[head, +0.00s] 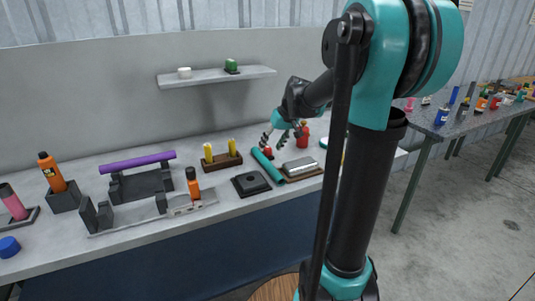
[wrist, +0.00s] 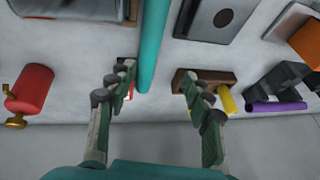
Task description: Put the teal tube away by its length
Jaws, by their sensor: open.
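The teal tube (head: 266,164) lies on the bench, slanting between a dark square block and a silver canister on a brown board. In the wrist view the teal tube (wrist: 153,42) runs down from the top edge, its lower end near the space between my fingertips. My gripper (head: 281,137) is above the bench near the tube's far end. In the wrist view my gripper (wrist: 157,76) has its two fingers spread wide, with nothing held. A grey rail with upright stops (head: 150,212) lies at the bench front.
A purple tube (head: 137,161) rests across a dark cradle (head: 142,186). A brown block with yellow pegs (head: 221,160), the dark block (head: 251,184), the canister (head: 300,167) and a red bottle (head: 304,134) stand around the teal tube. A shelf (head: 217,78) hangs behind.

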